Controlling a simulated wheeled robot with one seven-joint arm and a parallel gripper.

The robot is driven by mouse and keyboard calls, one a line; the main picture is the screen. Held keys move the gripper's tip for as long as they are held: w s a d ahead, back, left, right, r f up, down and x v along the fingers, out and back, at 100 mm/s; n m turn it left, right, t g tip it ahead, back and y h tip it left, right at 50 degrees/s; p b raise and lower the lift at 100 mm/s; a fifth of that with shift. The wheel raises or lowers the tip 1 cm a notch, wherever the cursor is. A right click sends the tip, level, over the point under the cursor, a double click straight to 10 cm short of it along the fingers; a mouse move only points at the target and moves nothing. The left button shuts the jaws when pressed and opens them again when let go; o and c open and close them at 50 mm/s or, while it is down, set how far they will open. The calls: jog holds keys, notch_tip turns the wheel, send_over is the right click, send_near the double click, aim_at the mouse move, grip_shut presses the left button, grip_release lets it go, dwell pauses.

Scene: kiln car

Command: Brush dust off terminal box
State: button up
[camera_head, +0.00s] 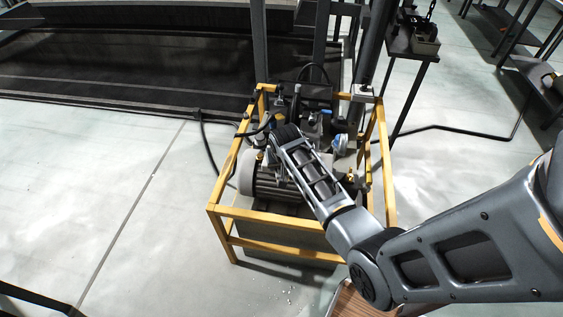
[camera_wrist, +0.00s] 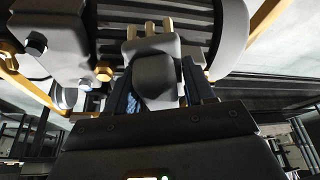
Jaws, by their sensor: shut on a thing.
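My gripper (camera_wrist: 158,88) is shut on a smooth grey block-shaped thing (camera_wrist: 156,78) in the wrist view. In the head view, my gripper (camera_head: 284,133) is over the motor (camera_head: 268,186), and the held thing is hidden. No dust is discernible.
A yellow frame (camera_head: 275,217) surrounds the motor and pump parts. Dark posts (camera_head: 260,45) and a black trough-like bed (camera_head: 120,60) stand behind. Hoses (camera_head: 208,150) run out beside the frame. A small stand (camera_head: 412,45) is at back right. Floor at left is mostly clear.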

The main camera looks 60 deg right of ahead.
jog(key=shift+w, duration=0.1)
jog(key=shift+w+a, duration=0.2)
jog(key=shift+w, duration=0.25)
jog(key=shift+w+a, duration=0.2)
jog(key=shift+w, duration=0.25)
jog(key=shift+d+b, duration=0.15)
jog(key=shift+b, duration=0.15)
jog(key=shift+w+d+b, duration=0.2)
jog(key=shift+d+b, duration=0.1)
jog(key=shift+d, duration=0.35)
jog(key=shift+w+d+b, duration=0.25)
jog(key=shift+d, duration=0.35)
jog(key=shift+w+d+b, duration=0.2)
jog(key=shift+d+b, duration=0.1)
jog(key=shift+d, duration=0.35)
jog(key=shift+w+d+f+b, duration=0.1)
jog(key=shift+w+d+b, duration=0.1)
jog(key=shift+d+b, duration=0.25)
jog(key=shift+w+d+b, duration=0.2)
jog(key=shift+d, duration=0.5)
jog(key=shift+w+d+f+b, duration=0.1)
jog(key=shift+w+d+b, duration=0.1)
jog(key=shift+d+b, duration=0.25)
jog(key=shift+w+d+r, duration=0.1)
jog(key=shift+d+r, duration=0.05)
jog(key=shift+d, duration=0.25)
jog(key=shift+d, duration=0.1)
